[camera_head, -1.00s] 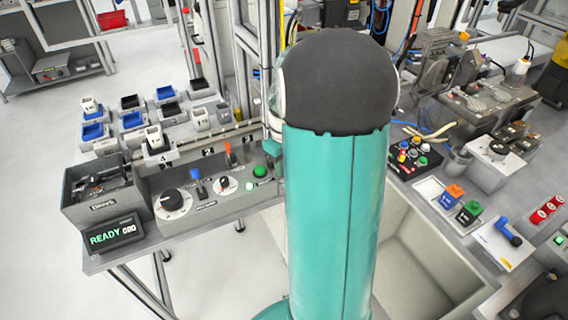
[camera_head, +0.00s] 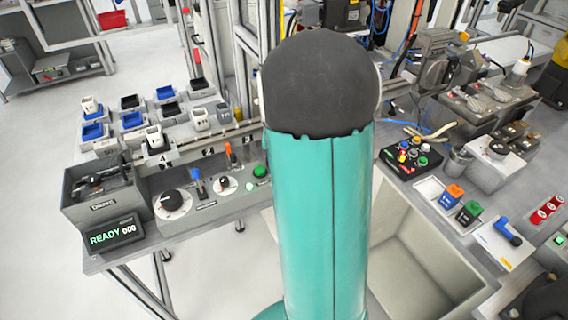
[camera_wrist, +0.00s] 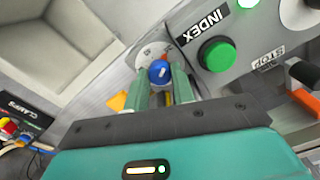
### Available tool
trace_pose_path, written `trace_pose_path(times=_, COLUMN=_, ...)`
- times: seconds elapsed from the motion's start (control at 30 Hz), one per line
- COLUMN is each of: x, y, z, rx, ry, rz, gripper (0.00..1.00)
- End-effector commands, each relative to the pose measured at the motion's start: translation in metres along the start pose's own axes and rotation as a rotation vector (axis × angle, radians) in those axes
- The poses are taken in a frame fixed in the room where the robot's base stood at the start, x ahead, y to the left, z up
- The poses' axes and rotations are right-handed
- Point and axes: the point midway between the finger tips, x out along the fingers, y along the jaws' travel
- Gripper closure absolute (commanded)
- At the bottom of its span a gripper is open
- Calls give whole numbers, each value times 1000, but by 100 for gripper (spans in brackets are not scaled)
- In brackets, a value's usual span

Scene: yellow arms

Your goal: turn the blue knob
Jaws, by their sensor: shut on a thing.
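The blue knob (camera_wrist: 159,73) shows in the wrist view. It sits on a round pale dial plate (camera_wrist: 152,52) on the side of a grey panel. My gripper (camera_wrist: 161,70) is shut on the knob, with one green finger on each side of it. An orange pointed piece (camera_wrist: 117,101) shows just left of the fingers. In the head view my teal arm hides both the knob and my gripper.
A green button (camera_wrist: 216,54) under an INDEX label is close right of the fingers. An orange lever (camera_wrist: 307,100) is farther right. In the head view, a control panel (camera_head: 215,207) lies left of my arm and an empty bin (camera_head: 425,255) right.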

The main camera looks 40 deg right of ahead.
Motion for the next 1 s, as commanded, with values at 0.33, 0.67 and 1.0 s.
trace_pose_path(times=0.33, x=-2, y=0, z=-1, rx=45, ry=3, rz=-1, gripper=98)
trace_pose_path(times=0.67, x=-1, y=0, z=-1, rx=45, ry=3, rz=-1, gripper=66)
trace_pose_path(times=1.0, x=-4, y=0, z=0, rx=44, ry=2, rz=-1, gripper=66)
